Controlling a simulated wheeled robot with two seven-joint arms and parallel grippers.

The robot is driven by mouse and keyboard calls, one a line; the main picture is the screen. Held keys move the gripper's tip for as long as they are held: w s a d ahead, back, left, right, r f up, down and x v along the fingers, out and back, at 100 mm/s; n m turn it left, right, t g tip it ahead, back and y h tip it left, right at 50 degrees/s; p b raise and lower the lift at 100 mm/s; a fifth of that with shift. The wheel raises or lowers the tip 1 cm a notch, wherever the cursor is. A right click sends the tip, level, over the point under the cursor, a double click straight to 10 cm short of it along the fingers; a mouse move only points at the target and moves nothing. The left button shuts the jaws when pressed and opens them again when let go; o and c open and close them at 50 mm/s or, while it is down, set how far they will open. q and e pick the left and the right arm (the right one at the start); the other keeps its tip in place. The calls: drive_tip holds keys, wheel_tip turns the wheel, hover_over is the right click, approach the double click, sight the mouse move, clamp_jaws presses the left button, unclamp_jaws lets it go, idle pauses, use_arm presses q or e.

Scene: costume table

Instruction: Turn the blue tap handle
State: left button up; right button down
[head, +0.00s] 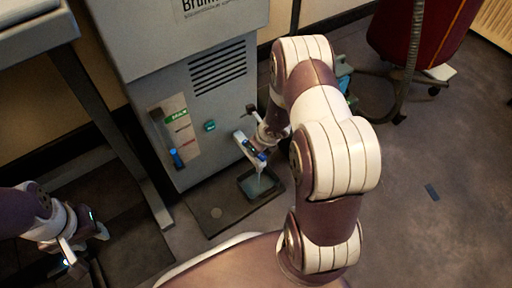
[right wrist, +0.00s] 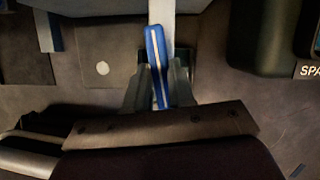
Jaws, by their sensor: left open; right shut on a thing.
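The blue tap handle (right wrist: 157,62) has a pale stripe and sits between the two fingers of my right gripper (right wrist: 160,90) in the right wrist view. My right gripper is shut on it. In the head view my right gripper (head: 262,143) is at the front of the grey machine, and the blue handle end (head: 261,156) shows below it. A pale streak, perhaps liquid, hangs below the tap over a dark tray (head: 246,190). My left gripper (head: 72,254) is open and empty at the lower left, away from the machine.
The grey machine (head: 160,85) has a vent, a green button (head: 209,126) and a gauge panel with another blue part (head: 176,158). A table (head: 30,35) with a dark leg stands at the left. A red object (head: 425,35) stands back right. Floor at the right is mostly clear.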

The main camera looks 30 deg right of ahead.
drive_tip(key=c, duration=1)
unclamp_jaws()
drive_tip(key=shift+o, duration=0.2)
drive_tip(key=p+v, duration=0.7)
drive_tip(key=v, duration=0.5)
drive_tip(key=shift+r+p, duration=0.3)
drive_tip(key=shift+p, duration=0.05)
drive_tip(key=shift+s, duration=0.15)
